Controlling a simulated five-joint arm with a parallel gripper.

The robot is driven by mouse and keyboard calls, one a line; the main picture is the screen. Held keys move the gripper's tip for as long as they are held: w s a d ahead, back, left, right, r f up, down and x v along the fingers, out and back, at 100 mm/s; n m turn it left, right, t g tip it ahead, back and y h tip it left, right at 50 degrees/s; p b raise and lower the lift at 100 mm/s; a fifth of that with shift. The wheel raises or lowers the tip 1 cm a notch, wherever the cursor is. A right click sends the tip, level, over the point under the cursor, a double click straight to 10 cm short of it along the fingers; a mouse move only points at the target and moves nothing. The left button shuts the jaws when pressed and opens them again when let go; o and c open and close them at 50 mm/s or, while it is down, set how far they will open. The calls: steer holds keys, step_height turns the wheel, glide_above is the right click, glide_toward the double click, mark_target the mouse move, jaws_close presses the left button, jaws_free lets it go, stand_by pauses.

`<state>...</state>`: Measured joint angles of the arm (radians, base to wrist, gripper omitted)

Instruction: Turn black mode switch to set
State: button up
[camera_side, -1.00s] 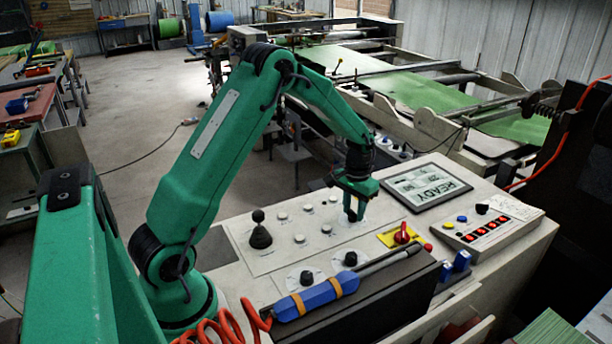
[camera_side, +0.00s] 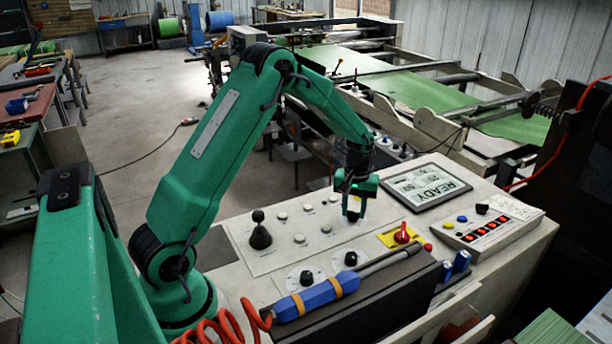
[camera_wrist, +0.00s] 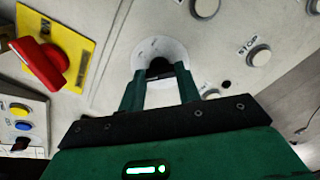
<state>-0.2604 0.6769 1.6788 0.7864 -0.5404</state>
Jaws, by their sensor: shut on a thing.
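The black mode switch (camera_wrist: 159,67) shows in the wrist view at the centre of a round white dial plate (camera_wrist: 150,48) on the panel. My gripper (camera_wrist: 159,82) is down at the switch, with its two green fingers on either side of the knob, shut on it. In the side view my gripper (camera_side: 353,212) stands over the panel, left of the display, and mostly hides the switch. The markings on the dial plate are too small to read, so I cannot tell which position the switch points to.
A red rotary handle on a yellow plate (camera_side: 400,236) stands close to the right of my gripper. A display reading READY (camera_side: 427,187) lies behind it. A black joystick (camera_side: 260,232), several white buttons and two black knobs share the panel. A blue-handled tool (camera_side: 318,294) lies in front.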

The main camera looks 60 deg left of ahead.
mark_target(354, 212)
steer(key=o, duration=1)
steer(key=shift+r, duration=0.15)
steer(key=shift+r, duration=3.8)
